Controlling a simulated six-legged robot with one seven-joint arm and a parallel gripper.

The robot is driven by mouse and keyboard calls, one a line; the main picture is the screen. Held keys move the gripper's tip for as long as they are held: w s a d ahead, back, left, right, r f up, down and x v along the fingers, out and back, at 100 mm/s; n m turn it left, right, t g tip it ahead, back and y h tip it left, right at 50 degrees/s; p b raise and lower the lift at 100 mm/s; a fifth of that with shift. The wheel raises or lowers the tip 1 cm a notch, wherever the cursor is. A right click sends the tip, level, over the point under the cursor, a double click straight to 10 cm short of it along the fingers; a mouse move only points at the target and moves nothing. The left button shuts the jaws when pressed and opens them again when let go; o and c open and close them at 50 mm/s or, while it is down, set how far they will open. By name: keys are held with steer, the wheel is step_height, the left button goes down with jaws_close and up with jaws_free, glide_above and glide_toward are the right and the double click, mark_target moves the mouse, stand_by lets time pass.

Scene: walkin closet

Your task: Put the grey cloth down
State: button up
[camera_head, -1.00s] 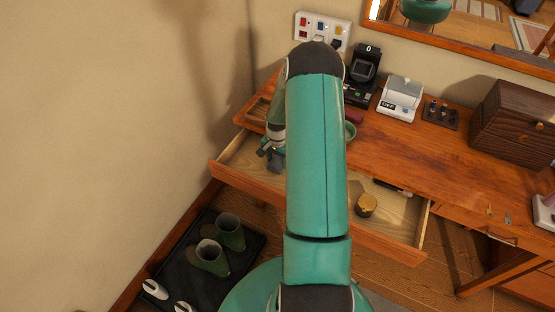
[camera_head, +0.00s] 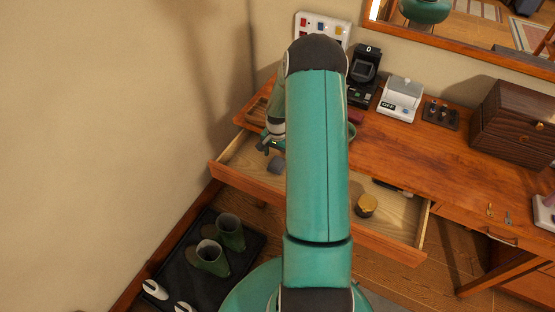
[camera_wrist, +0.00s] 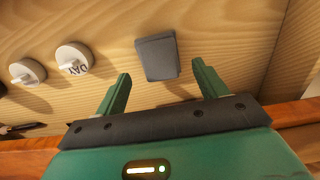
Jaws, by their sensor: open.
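The grey cloth (camera_wrist: 158,57) is a small, dark grey, folded rectangle lying on the wooden floor of the open drawer. In the head view the grey cloth (camera_head: 277,165) lies in the drawer's left part. My gripper (camera_wrist: 161,82) is open and empty, its two green fingers apart on either side of the cloth's near end in the wrist picture. In the head view my gripper (camera_head: 264,147) is above the drawer and a little apart from the cloth. The open drawer (camera_head: 330,218) is pulled out from the desk; my arm hides its middle.
Two round white-topped knobs (camera_wrist: 73,58) lie in the drawer, one marked DAY. A gold-topped round item (camera_head: 366,205) sits in its right part. The desk top (camera_head: 420,150) holds small devices and a dark wooden box (camera_head: 515,122). Green boots (camera_head: 211,258) stand on a floor tray.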

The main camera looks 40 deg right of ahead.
mark_target(277, 162)
step_height(277, 162, up, 9)
steer(key=s+a+r+n+t+h, duration=0.15)
steer(key=a+r+n, duration=0.45)
steer(key=a+r, duration=1.2)
steer(key=s+a+r+n+t, duration=0.2)
steer(key=s+a+r+n, duration=0.2)
steer(key=s+a, duration=0.3)
steer(key=s+a+r+n+t+y, duration=0.1)
steer(key=s+a+r+n+t, duration=0.1)
steer(key=s+a+r+n, duration=0.2)
steer(key=s+a+r, duration=0.3)
steer(key=s+a, duration=0.1)
steer(key=s, duration=0.1)
steer(key=shift+r, duration=0.2)
steer(key=shift+y, duration=0.25)
steer(key=c, duration=0.7)
steer(key=shift+d, duration=0.15)
steer(key=shift+c, duration=0.4)
